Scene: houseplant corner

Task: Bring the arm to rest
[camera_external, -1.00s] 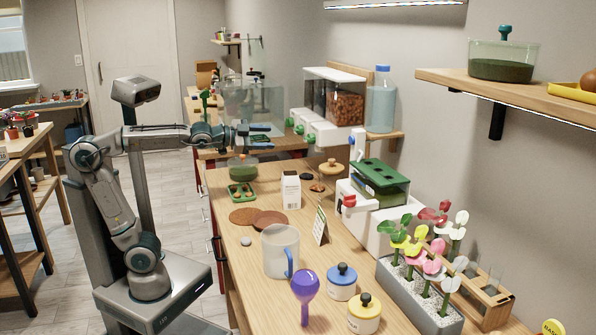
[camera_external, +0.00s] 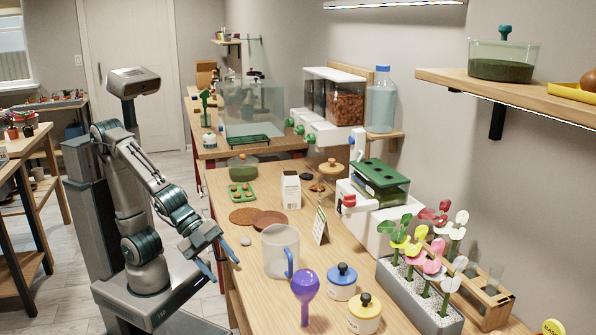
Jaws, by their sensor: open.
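My gripper (camera_external: 224,262) is beside the left edge of the wooden counter (camera_external: 222,178), pointing down and to the right. Its two fingers are apart and nothing shows between them. My arm is folded in front of my column, bent at the elbow, with the forearm sloping down to the right. The gripper is left of the clear mug (camera_external: 279,250) and near a small grey disc (camera_external: 245,241). I cannot tell whether a fingertip is over the counter edge or just outside it.
A glass tank (camera_external: 253,112) stands farther back. Floor (camera_external: 180,172) is open behind my arm.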

